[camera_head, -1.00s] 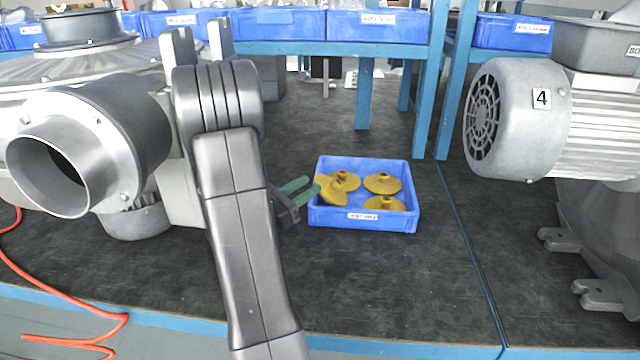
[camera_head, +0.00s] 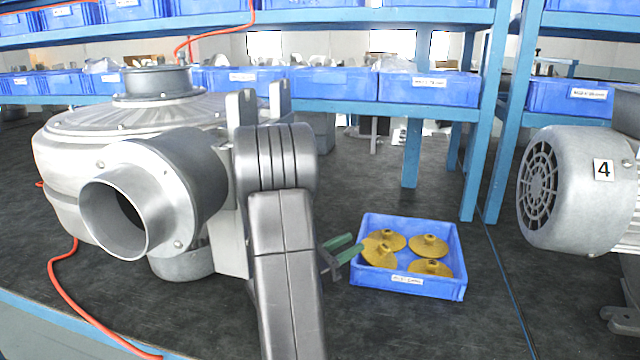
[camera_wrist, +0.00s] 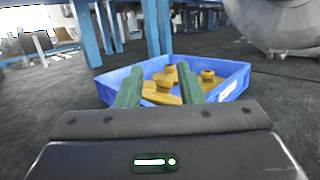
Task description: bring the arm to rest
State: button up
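My gripper (camera_head: 342,249) has green fingers and sits just left of the blue bin, at about rim height. In the wrist view my gripper (camera_wrist: 160,88) shows its two fingers spread apart, with nothing visibly held between them. My arm hides part of the bench left of the bin.
A grey blower (camera_head: 150,195) stands close on the left of my arm. A motor marked 4 (camera_head: 580,190) is on the right. A blue shelf (camera_head: 411,155) with blue bins runs along the back. An orange hose (camera_head: 75,300) lies at the left. Dark bench space is free around the bin.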

jog(key=p+x, duration=0.2)
jog(key=x, duration=0.7)
jog(key=shift+w+d, duration=0.15)
jog(key=shift+d, duration=0.2)
jog(key=shift+r, duration=0.1)
